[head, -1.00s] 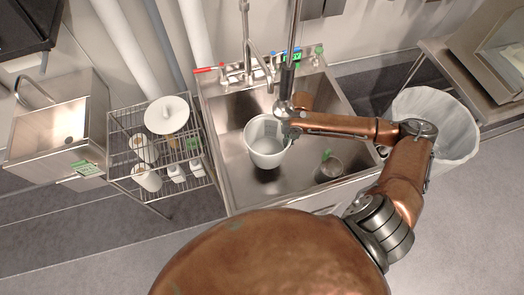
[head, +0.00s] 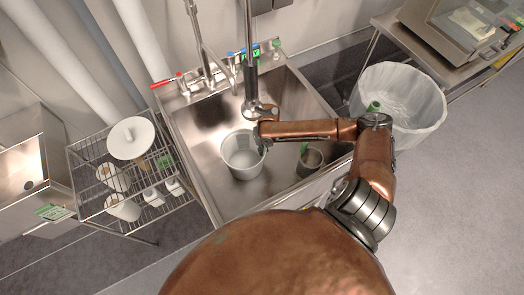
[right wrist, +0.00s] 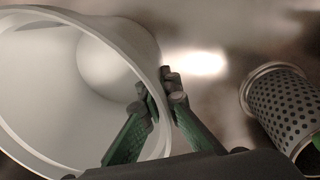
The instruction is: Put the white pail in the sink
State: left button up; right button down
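The white pail (head: 236,166) is inside the outline of the steel sink (head: 196,142), left of the basin's middle in the head view. I cannot tell whether its base touches the sink floor. My right gripper (head: 261,141) is at the pail's right rim. In the right wrist view the pail (right wrist: 40,85) is tilted in the picture with its mouth facing the camera. The right gripper's fingers (right wrist: 166,92) straddle its wall, one inside and one outside, with the tips closed on the rim. My left gripper is not in view.
A perforated metal strainer (right wrist: 287,105) stands in the sink, right of the pail. A faucet and a hanging sprayer (head: 252,85) rise behind. A wire rack (head: 150,200) with white containers is left. A lined bin (head: 400,100) is right.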

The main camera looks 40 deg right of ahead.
jog(key=c, duration=2.2)
grip_release()
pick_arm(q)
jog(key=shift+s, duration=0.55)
pick_arm(e)
jog(key=shift+o, duration=0.2)
